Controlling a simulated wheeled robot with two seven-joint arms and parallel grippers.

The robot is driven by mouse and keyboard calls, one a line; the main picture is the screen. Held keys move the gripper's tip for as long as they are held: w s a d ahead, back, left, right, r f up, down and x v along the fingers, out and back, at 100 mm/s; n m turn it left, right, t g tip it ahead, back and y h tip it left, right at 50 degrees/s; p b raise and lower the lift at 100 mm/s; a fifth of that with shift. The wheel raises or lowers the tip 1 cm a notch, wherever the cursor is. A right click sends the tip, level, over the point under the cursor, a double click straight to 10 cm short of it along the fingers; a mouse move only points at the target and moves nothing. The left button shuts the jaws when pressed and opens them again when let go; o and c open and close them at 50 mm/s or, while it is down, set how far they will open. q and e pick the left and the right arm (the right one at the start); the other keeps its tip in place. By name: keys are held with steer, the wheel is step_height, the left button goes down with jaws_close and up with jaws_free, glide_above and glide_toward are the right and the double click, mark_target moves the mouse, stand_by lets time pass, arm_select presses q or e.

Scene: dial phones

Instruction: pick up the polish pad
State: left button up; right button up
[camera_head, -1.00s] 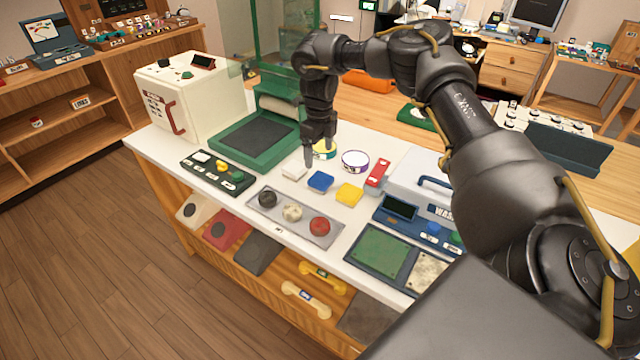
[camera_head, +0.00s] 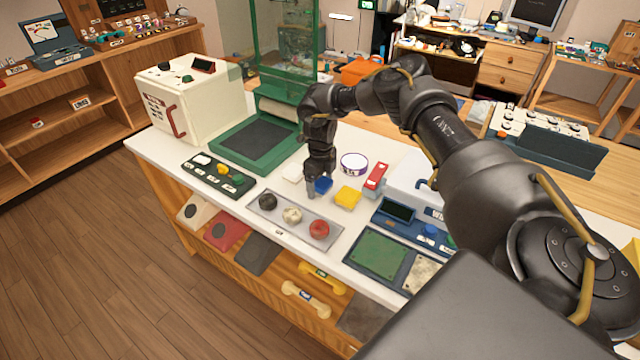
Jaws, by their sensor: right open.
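Three small square pads lie on the white counter: a white one (camera_head: 292,172), a blue one (camera_head: 324,185) and a yellow one (camera_head: 348,196). No readable label shows which is the polish pad. A grey tray (camera_head: 268,222) in front of them holds a black, a cream and a red round piece. My right gripper (camera_head: 313,190) is open and points down at the blue pad. Its fingers hide the pad's left part, and I cannot tell if they touch it. My left gripper is not in view.
A purple-rimmed round tin (camera_head: 354,163) and a red block (camera_head: 376,176) stand behind and right of the pads. A green press (camera_head: 255,140), a dark button panel (camera_head: 218,175) and a blue-grey device (camera_head: 398,222) stand around them.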

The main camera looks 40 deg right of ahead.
steer(key=c, duration=1.1)
steer(key=shift+r, duration=0.1)
